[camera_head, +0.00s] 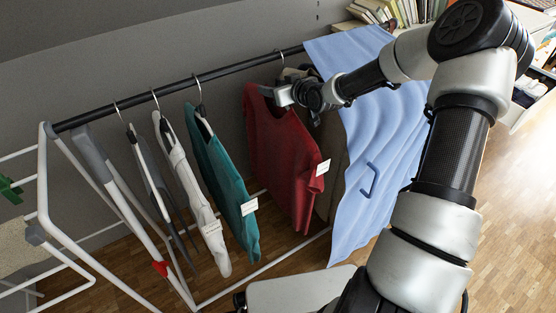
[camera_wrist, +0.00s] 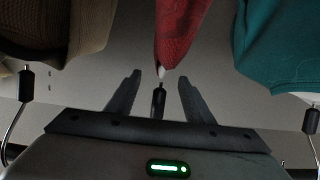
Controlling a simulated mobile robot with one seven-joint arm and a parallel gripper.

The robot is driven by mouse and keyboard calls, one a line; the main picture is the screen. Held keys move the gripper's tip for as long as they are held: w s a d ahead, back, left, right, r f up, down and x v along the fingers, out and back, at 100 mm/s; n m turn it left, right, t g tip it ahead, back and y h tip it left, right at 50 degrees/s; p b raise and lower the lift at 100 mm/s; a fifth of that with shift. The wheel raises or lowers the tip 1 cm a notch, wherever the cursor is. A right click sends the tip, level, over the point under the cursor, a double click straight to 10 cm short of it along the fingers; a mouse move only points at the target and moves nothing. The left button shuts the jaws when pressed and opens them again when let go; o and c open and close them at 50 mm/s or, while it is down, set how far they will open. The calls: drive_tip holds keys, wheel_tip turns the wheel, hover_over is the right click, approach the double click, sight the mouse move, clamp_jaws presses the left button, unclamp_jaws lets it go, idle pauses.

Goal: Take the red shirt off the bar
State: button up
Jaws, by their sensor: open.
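The red shirt (camera_head: 283,150) hangs from the dark bar (camera_head: 232,70), between the teal shirt and the blue cloth. It has a white tag low on its right edge. My gripper (camera_head: 270,91) is at the shirt's collar, just below the bar. In the wrist view, my gripper (camera_wrist: 159,78) is open. Its two fingers stand on either side of the black neck of the hanger (camera_wrist: 158,99), with gaps on both sides. The red shirt (camera_wrist: 180,35) shows beyond the fingertips. The hanger's hook is mostly hidden by my gripper there.
A teal shirt (camera_head: 218,165), a white garment (camera_head: 190,185) and grey garments hang to the left. A brown garment (camera_wrist: 75,35) hangs close on the other side. A light blue cloth (camera_head: 375,190) drapes at the right. White rack tubes (camera_head: 44,180) stand at the left.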

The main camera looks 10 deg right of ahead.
drive_tip(key=shift+w+a+f, duration=0.2)
drive_tip(key=shift+w+f, duration=0.1)
drive_tip(key=shift+w, duration=0.25)
clamp_jaws()
drive_tip(key=shift+r, duration=0.1)
drive_tip(key=shift+r, duration=0.15)
